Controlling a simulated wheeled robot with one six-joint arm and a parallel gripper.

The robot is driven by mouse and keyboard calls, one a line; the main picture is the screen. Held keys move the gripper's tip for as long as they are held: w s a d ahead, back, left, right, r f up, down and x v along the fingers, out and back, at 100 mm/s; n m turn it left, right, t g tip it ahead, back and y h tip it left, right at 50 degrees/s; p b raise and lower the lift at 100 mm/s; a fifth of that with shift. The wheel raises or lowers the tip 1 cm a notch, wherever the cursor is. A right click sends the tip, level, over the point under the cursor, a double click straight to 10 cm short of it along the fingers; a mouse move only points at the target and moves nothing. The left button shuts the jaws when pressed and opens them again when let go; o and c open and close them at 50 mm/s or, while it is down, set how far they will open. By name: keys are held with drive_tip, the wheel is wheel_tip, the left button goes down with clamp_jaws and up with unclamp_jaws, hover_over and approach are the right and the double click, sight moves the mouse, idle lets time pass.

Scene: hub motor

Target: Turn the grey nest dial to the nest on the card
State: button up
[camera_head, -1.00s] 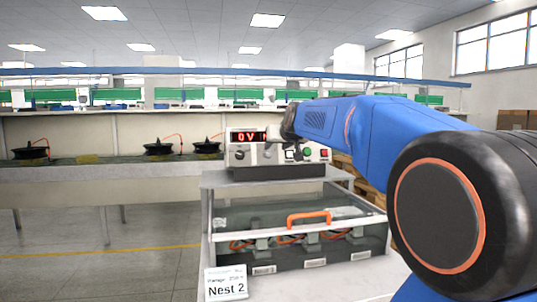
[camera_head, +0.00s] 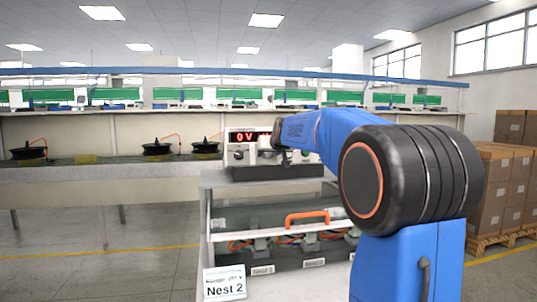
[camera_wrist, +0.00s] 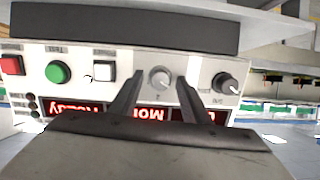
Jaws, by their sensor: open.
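The grey nest dial (camera_wrist: 159,78) is a round knob with a pointer mark on the tester's front panel. In the wrist view, which is upside down, it lies between the two fingers of my gripper (camera_wrist: 161,86). The fingers stand apart, one on each side, and I cannot tell whether they touch it. The card (camera_head: 225,283) at the front left of the bench reads "Nest 2". In the head view my gripper (camera_head: 268,145) is in front of the tester (camera_head: 278,173) and hides the dial. The dial's exact setting is too small to read.
A black-rimmed knob (camera_wrist: 226,83) sits beside the dial. White (camera_wrist: 103,71), green (camera_wrist: 58,72) and red (camera_wrist: 12,65) buttons are on the other side. A clear-covered fixture with an orange handle (camera_head: 307,217) stands below the tester. Red displays are lit.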

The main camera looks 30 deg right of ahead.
drive_tip(key=c, duration=1)
drive_tip(key=shift+c, duration=0.2)
drive_tip(key=shift+m, duration=0.3)
drive_tip(key=m, duration=0.5)
drive_tip(key=m+t+y, duration=0.1)
drive_tip(key=m, duration=0.4)
drive_tip(key=shift+s+d+f, duration=0.1)
drive_tip(key=shift+d+f, duration=0.05)
drive_tip(key=shift+m, duration=0.3)
